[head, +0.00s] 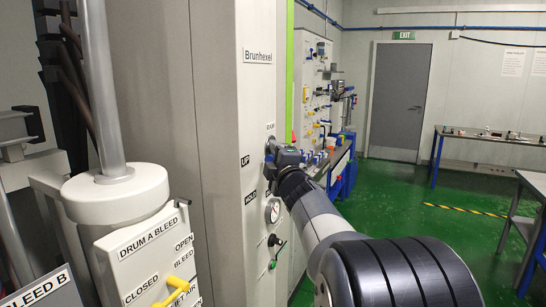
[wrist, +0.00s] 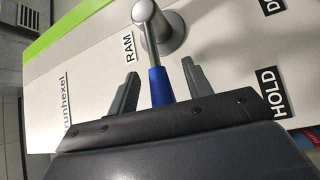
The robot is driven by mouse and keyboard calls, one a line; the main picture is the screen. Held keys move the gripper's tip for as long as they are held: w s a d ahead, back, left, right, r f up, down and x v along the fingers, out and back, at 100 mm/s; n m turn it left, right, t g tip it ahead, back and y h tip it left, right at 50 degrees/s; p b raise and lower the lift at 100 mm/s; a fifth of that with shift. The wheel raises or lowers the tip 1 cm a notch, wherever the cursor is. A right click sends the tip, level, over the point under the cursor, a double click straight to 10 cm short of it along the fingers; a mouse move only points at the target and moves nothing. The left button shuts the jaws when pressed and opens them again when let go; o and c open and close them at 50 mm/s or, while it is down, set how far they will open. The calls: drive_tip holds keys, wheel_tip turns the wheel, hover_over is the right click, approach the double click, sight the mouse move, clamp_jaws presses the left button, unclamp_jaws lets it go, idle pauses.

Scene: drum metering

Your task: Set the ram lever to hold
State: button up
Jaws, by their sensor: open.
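The ram lever (wrist: 157,84) has a grey rod and a blue grip, and sticks out from a round grey hub (wrist: 174,33) on the white panel. In the wrist view it points down the picture, its grip end hidden behind my gripper's body. My gripper (wrist: 160,72) is open, with one finger on each side of the blue grip and visible gaps to both. The HOLD label (wrist: 267,92) is to the right of the lever in that view. In the head view my gripper (head: 273,152) is at the panel and hides most of the lever, near the UP label (head: 245,161).
The RAM label (wrist: 129,47) is by the hub, and a label starting with D (wrist: 271,8) is partly cut off. A yellow-handled drum bleed panel (head: 150,262) stands front left.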

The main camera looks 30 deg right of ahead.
drive_tip(key=shift+c, duration=0.5)
clamp_jaws()
